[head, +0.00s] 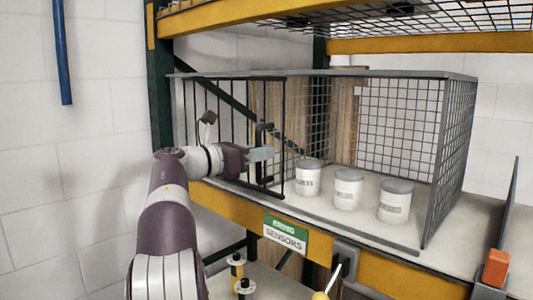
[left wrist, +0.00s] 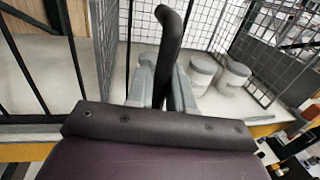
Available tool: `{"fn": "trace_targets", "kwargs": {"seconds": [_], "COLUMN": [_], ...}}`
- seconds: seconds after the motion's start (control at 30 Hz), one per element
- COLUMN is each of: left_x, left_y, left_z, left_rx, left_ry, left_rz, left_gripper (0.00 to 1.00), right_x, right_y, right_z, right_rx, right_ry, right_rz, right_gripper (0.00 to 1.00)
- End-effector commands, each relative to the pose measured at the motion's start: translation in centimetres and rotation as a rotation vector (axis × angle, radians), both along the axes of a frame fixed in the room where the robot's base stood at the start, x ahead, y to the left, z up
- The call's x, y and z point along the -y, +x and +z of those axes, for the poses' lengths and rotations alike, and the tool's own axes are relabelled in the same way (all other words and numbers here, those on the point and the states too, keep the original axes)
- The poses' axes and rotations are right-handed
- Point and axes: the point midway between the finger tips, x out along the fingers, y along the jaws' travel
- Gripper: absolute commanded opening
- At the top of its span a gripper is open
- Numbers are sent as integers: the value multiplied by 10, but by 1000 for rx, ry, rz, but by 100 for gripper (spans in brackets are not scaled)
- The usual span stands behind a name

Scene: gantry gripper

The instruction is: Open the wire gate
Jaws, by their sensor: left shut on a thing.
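The wire gate (head: 232,110) is a black frame with vertical bars. It covers the left part of the cage front on the shelf. Its black upright handle (head: 262,136) is near its right edge. My left gripper (head: 262,154) is shut on the handle from the front left. In the left wrist view, the handle (left wrist: 170,45) rises between the two grey fingers (left wrist: 163,88), and its lower part is hidden by the gripper. To the right of the gate, the cage front shows no bars. My right gripper is not in view.
Three white jars with grey lids stand inside the cage: left (head: 308,178), middle (head: 347,188), right (head: 394,202). A mesh side wall (head: 452,150) closes the right. A yellow shelf beam (head: 235,206) runs below. A dark green post (head: 160,100) stands at left.

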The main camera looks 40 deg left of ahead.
Motion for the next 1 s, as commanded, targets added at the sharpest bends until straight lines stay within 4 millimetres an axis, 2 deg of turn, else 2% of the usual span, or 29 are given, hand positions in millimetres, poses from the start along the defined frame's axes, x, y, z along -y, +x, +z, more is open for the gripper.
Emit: {"fn": "trace_targets", "kwargs": {"seconds": [0.43,0.47,0.5,0.83,0.93,1.0], "left_x": [-2,-2,-2,-4,-10,-15], "left_y": [0,0,0,-5,-23,-41], "left_z": [-2,-2,-2,-4,-9,-10], "left_rx": [-4,-3,-3,-3,-1,-1], "left_ry": [-2,-2,-2,-2,0,1], "left_rz": [0,0,0,2,4,5], "left_gripper": [0,31,38,38,38,38], "right_x": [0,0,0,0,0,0], "right_y": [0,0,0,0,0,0], "right_z": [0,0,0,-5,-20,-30], "right_rx": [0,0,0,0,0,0], "right_ry": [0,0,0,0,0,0], "right_rz": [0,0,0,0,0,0], "right_gripper": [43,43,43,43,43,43]}}
